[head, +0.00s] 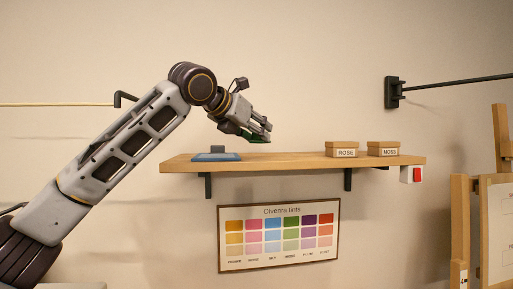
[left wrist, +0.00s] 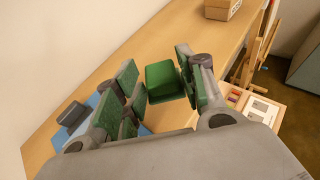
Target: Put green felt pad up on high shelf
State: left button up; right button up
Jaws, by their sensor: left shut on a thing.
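The green felt pad (left wrist: 163,80) shows in the left wrist view as a small green block between the fingers of my left gripper (left wrist: 162,88), which is shut on it. In the head view my left gripper (head: 262,132) is just above the left-middle part of the wooden high shelf (head: 300,161); the pad is mostly hidden by the fingers there. Whether the pad touches the shelf is hard to tell. The shelf board (left wrist: 190,40) also runs below the gripper in the wrist view. My right gripper is not in view.
A blue pad with a grey block (head: 215,156) sits at the shelf's left end. The ROSE box (head: 342,149) and the MOSS box (head: 383,149) stand toward its right end. The shelf between is clear. A tint chart (head: 279,236) hangs below.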

pick_arm(q)
jog(key=shift+f, duration=0.15)
jog(key=shift+f, duration=2)
jog(key=shift+f, duration=0.15)
jog(key=o, duration=0.8)
jog(key=shift+o, duration=0.2)
jog(key=shift+r, duration=0.2)
jog(key=b+v, duration=0.2)
jog(key=v, duration=1)
jog(key=shift+f, duration=0.1)
